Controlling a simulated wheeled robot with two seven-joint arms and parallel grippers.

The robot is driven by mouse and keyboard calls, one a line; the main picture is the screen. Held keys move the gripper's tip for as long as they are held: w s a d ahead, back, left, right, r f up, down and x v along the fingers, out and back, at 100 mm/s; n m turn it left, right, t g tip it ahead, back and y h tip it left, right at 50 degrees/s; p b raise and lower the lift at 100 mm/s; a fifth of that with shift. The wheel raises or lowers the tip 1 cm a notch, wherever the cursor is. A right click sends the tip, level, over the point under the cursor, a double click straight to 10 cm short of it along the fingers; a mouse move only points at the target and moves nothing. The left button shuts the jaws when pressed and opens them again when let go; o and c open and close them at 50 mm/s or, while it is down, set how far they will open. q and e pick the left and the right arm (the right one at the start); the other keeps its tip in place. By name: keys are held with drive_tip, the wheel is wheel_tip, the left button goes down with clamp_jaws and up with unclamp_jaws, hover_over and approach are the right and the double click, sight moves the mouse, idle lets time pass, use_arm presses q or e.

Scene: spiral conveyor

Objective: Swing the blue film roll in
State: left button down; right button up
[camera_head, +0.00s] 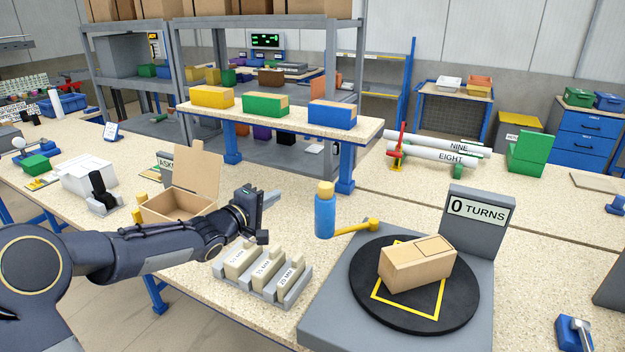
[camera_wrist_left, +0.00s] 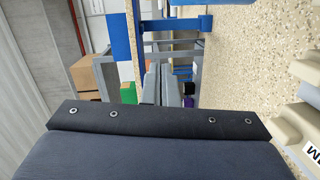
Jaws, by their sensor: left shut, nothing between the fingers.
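The blue film roll (camera_head: 325,215) is an upright blue cylinder with a tan top, left of the turntable. A yellow arm (camera_head: 355,228) with a round knob runs from beside the roll toward the turntable. A tan carton (camera_head: 418,263) sits on the black turntable (camera_head: 452,310), over a yellow square outline. The sign (camera_head: 477,210) behind it reads 0 TURNS. My left gripper (camera_head: 265,203) is shut and empty, left of the roll and apart from it. Its closed fingers also show in the left wrist view (camera_wrist_left: 166,88). My right gripper is out of view.
A grey rack (camera_head: 262,283) with several labelled cream blocks lies below my left gripper. An open cardboard box (camera_head: 170,205) stands behind my left forearm. A raised shelf (camera_head: 285,125) carries yellow, green and blue boxes. White tubes (camera_head: 440,155) lie at the back right.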

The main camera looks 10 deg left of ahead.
use_arm(q)
drive_tip(key=w+d+h+p, duration=0.1)
drive_tip(key=w+d+p, duration=0.1)
drive_tip(key=w+d, duration=0.5)
drive_tip(key=shift+d+n+h, duration=0.3)
drive_tip(key=shift+d, duration=0.55)
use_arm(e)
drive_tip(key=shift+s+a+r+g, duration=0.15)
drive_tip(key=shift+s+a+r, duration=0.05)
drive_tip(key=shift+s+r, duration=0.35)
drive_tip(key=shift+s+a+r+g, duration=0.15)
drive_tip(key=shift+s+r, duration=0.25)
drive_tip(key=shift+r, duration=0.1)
use_arm(q)
drive_tip(key=shift+f, duration=0.1)
drive_tip(key=s+d+b, duration=0.4)
drive_tip(key=s+b, duration=0.1)
drive_tip(key=s, duration=0.1)
drive_tip(key=shift+b, duration=0.3)
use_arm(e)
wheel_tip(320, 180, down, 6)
use_arm(q)
drive_tip(key=shift+d, duration=0.1)
